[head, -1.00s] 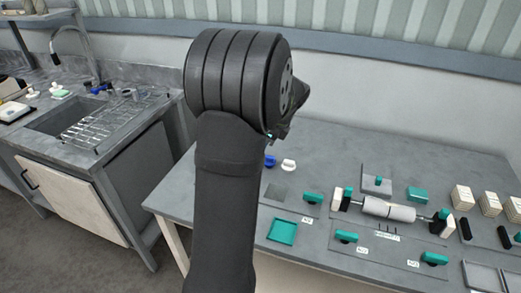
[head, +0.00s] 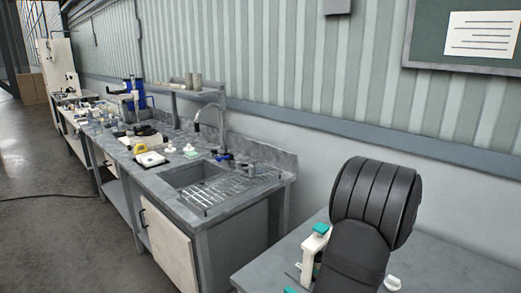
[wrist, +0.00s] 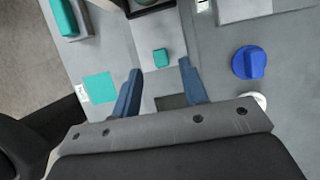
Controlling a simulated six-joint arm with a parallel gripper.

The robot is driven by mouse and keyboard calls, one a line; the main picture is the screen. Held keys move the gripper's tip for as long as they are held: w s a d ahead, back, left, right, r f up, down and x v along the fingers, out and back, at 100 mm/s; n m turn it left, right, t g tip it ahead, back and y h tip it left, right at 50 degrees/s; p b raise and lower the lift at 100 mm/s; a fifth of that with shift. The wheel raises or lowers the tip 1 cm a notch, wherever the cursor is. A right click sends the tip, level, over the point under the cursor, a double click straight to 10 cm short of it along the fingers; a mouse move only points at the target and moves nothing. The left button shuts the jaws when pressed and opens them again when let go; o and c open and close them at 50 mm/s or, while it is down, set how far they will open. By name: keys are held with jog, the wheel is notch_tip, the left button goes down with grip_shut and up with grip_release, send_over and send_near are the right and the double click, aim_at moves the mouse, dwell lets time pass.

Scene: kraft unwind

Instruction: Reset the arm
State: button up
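In the wrist view, my gripper (wrist: 160,67) is open, its two blue fingers spread apart with nothing held between them. It hangs over the grey bench (wrist: 215,60). A small teal block (wrist: 161,57) shows below, just past the fingertips and in line with the gap; the height between them is hard to tell. In the head view, my dark arm stands at the lower right, and its thick rounded joint hides the gripper.
In the wrist view, a teal square (wrist: 99,88) lies left of the fingers and a blue knob-like piece (wrist: 249,62) right. A larger teal block (wrist: 64,17) is at upper left. In the head view, a sink counter (head: 230,198) stands left of the bench.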

jog(key=x, duration=0.6)
jog(key=shift+f, duration=0.3)
jog(key=shift+s+d, duration=0.25)
jog(key=shift+r, duration=0.1)
